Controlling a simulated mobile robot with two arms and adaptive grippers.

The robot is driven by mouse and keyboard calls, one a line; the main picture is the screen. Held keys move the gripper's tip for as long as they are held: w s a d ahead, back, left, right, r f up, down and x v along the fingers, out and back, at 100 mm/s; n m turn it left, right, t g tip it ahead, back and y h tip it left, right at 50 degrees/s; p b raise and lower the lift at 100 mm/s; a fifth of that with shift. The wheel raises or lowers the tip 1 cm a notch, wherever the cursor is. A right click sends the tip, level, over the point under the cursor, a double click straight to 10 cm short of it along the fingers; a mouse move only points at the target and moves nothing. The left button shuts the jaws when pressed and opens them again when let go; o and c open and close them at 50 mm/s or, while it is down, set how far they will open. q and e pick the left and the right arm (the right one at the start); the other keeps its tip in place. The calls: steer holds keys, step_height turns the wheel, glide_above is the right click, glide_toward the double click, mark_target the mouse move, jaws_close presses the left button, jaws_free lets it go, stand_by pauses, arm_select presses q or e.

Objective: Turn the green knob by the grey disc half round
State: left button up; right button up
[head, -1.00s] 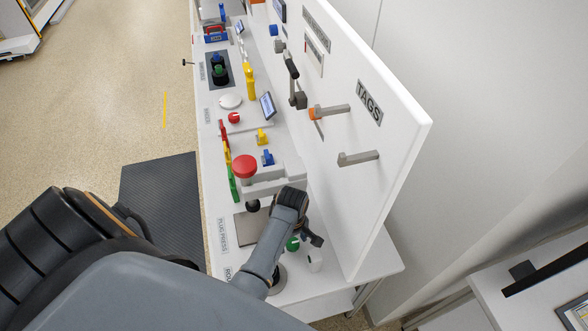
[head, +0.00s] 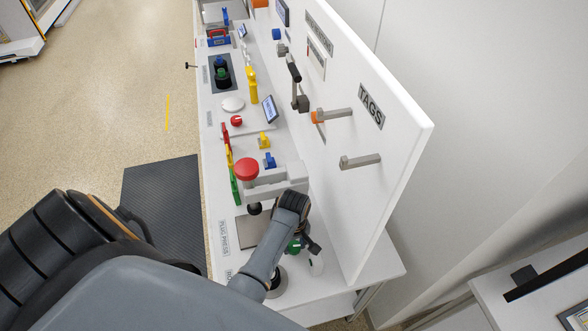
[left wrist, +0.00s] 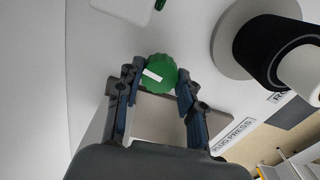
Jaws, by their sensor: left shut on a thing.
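The green knob (left wrist: 158,72) is round and ribbed, with a white mark across its face; in the left wrist view the mark slants slightly. My left gripper (left wrist: 156,80) is shut on it, one finger on each side. In the head view the knob (head: 294,246) is partly hidden under my left gripper (head: 308,243). The grey disc (left wrist: 229,52) lies to the upper right of the knob in the left wrist view, under a black and white roll. In the head view the disc (head: 278,283) is partly covered by my arm. My right gripper is not in view.
A white upright board (head: 375,175) with pegs stands close to the right of my left gripper.

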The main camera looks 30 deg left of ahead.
arm_select(q)
steer(key=m, duration=0.5)
steer(key=shift+a+m, duration=0.15)
steer(key=shift+m, duration=0.15)
steer(key=m, duration=1.3)
steer(key=shift+m, duration=0.3)
steer(key=m, duration=1.3)
steer(key=shift+f+m, duration=0.1)
steer(key=shift+m, duration=0.2)
steer(key=shift+s+d+m+b, duration=0.1)
steer(key=shift+m+b, duration=0.1)
steer(key=shift+m, duration=0.85)
steer(key=shift+s+d+m+b, duration=0.1)
steer(key=shift+m+b, duration=0.1)
steer(key=shift+m, duration=0.85)
